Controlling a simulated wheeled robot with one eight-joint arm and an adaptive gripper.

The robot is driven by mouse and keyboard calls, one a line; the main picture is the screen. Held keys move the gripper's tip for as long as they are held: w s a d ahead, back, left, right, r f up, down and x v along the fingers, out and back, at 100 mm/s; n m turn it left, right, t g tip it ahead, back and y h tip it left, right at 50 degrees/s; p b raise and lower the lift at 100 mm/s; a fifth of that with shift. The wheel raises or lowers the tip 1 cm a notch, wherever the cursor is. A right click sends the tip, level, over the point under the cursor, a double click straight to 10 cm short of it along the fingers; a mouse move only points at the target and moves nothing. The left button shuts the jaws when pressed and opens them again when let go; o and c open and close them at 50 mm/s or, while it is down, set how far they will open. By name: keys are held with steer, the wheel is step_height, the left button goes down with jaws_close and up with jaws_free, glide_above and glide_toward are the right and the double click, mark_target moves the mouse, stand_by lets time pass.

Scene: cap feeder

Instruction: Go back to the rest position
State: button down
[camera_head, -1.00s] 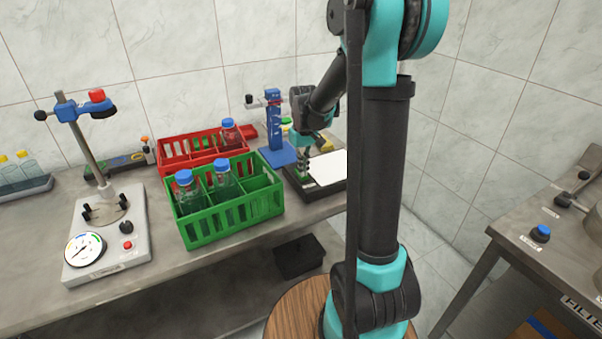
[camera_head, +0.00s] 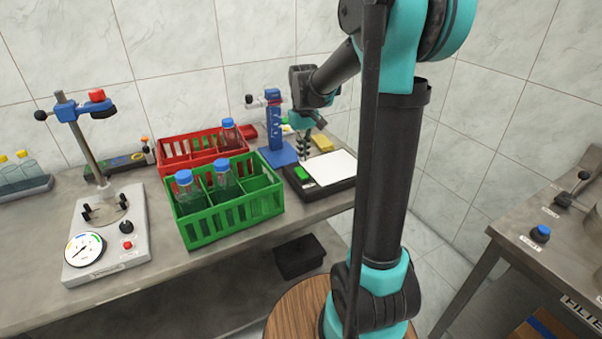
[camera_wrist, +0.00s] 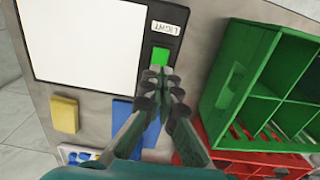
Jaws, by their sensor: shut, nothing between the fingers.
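My gripper (camera_head: 304,148) is shut and empty. In the head view it hangs over the left back part of a black device with a white panel (camera_head: 330,167), beside the blue stand. In the wrist view my gripper (camera_wrist: 170,84) points at a green button (camera_wrist: 160,57) under a LIGHT label (camera_wrist: 165,28), next to the white panel (camera_wrist: 85,40). The fingertips overlap the button's lower edge in that view; the head view shows them above the device.
A green crate (camera_head: 228,217) with blue-capped bottles stands left of the device, a red crate (camera_head: 175,150) behind it. A blue stand (camera_head: 273,120) and yellow block (camera_head: 322,142) are close to the gripper. A gauge device (camera_head: 105,245) stands far left.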

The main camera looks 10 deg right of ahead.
steer(key=shift+r, duration=0.5)
steer(key=s+d+f+m+t, duration=0.1)
steer(key=s+f, duration=0.4)
steer(key=s, duration=0.6)
steer(key=s+d+f+m+t, duration=0.2)
steer(key=s+f, duration=0.4)
steer(key=s, duration=0.5)
steer(key=shift+d+m+t, duration=0.3)
steer(key=shift+d+t, duration=0.25)
steer(key=shift+t, duration=0.05)
